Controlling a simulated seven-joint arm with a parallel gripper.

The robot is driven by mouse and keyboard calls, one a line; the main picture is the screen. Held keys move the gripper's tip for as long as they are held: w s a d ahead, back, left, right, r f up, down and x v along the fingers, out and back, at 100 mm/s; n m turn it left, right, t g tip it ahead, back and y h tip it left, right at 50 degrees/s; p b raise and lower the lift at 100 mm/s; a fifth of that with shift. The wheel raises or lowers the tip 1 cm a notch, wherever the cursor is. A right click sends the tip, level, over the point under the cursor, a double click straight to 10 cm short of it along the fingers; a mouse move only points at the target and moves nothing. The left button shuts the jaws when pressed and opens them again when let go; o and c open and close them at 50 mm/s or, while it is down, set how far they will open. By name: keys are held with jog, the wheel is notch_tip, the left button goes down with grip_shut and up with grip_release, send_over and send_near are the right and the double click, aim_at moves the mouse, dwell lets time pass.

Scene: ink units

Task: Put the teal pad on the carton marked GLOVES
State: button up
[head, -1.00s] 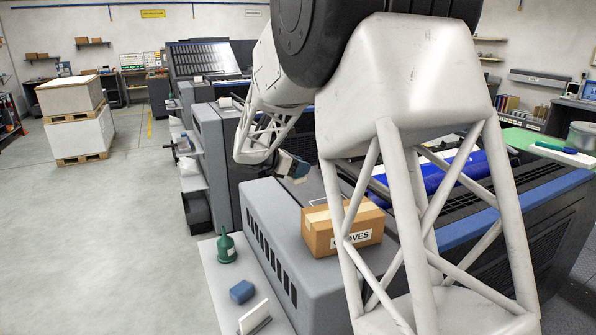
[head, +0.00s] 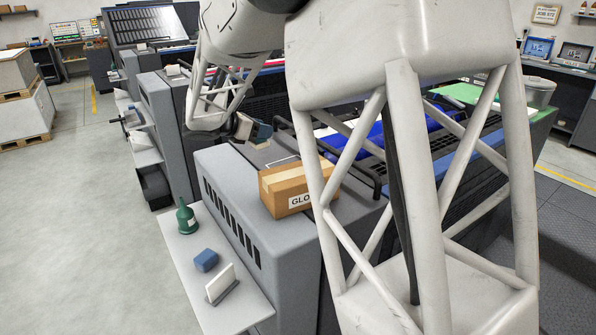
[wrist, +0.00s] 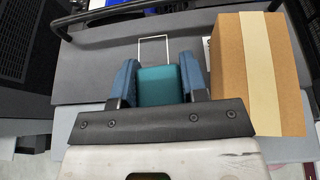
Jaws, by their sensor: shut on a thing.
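My gripper (wrist: 160,85) is shut on the teal pad (wrist: 162,86), which sits between its two blue fingers in the wrist view. In the head view my gripper (head: 255,133) is held above the grey machine top, to the left of and beyond the carton. The carton marked GLOVES (head: 280,187) is a brown box with a tape strip and a white label, standing on the grey machine housing. My arm hides its label's right part. In the wrist view the carton (wrist: 230,75) stands just right of my gripper. The pad is apart from the carton's top.
A white rectangle outline (wrist: 153,37) is marked on the machine top ahead of my gripper. A side shelf (head: 186,250) holds a green bottle (head: 186,217), a blue block (head: 206,260) and a white card in a stand (head: 220,284). A dark rail runs behind the carton.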

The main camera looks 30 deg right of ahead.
jog(key=s+a+r, duration=0.2)
jog(key=s, duration=2.6)
jog(key=shift+s, duration=0.2)
send_over(302, 171)
jog(key=shift+w+f, duration=0.1)
jog(key=shift+f, duration=0.6)
jog(key=shift+f, duration=1.75)
jog(key=shift+f, duration=0.15)
